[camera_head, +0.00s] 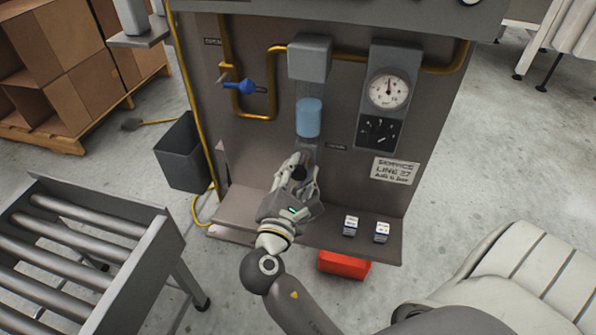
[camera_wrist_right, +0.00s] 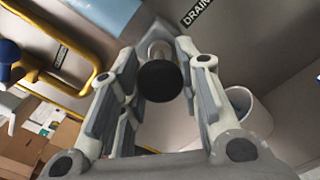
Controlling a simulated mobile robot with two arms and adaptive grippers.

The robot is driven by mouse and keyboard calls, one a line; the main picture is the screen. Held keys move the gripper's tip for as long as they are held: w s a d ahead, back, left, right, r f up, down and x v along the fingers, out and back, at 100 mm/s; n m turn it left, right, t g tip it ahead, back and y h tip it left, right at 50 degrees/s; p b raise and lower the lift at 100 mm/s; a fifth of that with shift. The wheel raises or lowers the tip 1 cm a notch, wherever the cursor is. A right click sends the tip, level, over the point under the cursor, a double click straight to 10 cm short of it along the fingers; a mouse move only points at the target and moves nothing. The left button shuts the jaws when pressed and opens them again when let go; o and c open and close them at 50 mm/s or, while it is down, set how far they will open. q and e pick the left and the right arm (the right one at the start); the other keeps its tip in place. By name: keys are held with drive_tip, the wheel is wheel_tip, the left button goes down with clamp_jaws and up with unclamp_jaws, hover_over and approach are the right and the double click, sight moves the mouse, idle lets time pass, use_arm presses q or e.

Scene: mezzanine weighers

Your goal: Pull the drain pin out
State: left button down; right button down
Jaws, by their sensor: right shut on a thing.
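The drain pin (camera_wrist_right: 160,82) shows in the right wrist view as a round black knob on a short metal shaft. The shaft meets a grey fitting (camera_wrist_right: 150,28) on the panel, beside a label reading DRAIN (camera_wrist_right: 198,12). My right gripper (camera_wrist_right: 158,75) is shut on the drain pin, with one finger on each side of the knob. In the head view the right gripper (camera_head: 299,168) is at the panel below the blue-filled glass (camera_head: 308,118), and the knob shows dark between its fingers. How deep the shaft sits is hidden. My left gripper is not in view.
The grey panel (camera_head: 260,150) carries a yellow pipe (camera_head: 272,75), a blue-handled valve (camera_head: 242,87) and a gauge (camera_head: 389,90). A red box (camera_head: 343,264) lies below. A roller conveyor (camera_head: 140,262) stands at left.

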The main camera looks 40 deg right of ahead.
drive_tip(key=shift+a+f, duration=0.15)
drive_tip(key=shift+f, duration=0.05)
drive_tip(key=c, duration=1.4)
unclamp_jaws()
drive_tip(key=shift+s, duration=0.1)
drive_tip(key=o, duration=0.4)
drive_tip(key=shift+s+a+r, duration=0.1)
drive_tip(key=shift+r, duration=0.05)
drive_tip(key=shift+c, duration=0.2)
